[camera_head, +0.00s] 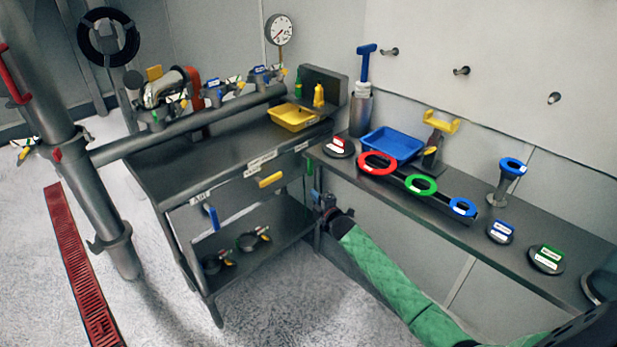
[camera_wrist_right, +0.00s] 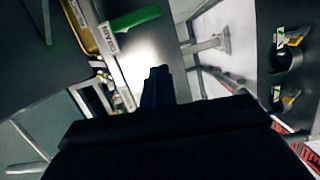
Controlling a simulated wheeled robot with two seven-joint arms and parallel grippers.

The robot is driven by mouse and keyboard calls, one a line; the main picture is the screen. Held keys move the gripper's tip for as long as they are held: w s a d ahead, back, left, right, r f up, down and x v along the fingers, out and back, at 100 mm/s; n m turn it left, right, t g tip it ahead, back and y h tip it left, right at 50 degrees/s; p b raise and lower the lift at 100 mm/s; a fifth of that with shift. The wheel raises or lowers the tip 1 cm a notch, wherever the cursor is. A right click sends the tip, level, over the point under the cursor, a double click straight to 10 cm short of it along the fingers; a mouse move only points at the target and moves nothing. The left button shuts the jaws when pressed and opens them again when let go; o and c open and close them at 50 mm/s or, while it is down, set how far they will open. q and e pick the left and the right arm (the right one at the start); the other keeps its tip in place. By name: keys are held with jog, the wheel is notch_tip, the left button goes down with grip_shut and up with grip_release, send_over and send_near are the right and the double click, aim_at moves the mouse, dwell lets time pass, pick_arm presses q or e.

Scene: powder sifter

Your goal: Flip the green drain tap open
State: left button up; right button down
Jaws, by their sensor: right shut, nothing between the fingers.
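The green tap handle (camera_wrist_right: 136,19) shows in the wrist view as a flat green lever beside a white label. In the head view only a small green sliver (camera_head: 310,171) shows at the right end of the bench front, partly hidden by the bench corner. My right gripper (camera_head: 320,197) is just below that sliver, at the end of the green-sleeved arm. In the wrist view my right gripper (camera_wrist_right: 158,78) is shut and empty, its tips a little short of the green lever and apart from it in the picture. My left gripper is not in view.
A yellow handle (camera_head: 270,180) and a blue handle (camera_head: 211,217) are on the bench front. The right-hand shelf (camera_head: 470,238) runs close above my arm and carries colored rings and a blue tray (camera_head: 392,144). The lower shelf (camera_head: 284,233) holds two valves. Floor in front is clear.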

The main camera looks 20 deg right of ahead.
jog(key=shift+a+r+n, duration=0.15)
jog(key=shift+r+n, duration=0.05)
jog(key=shift+n, duration=0.4)
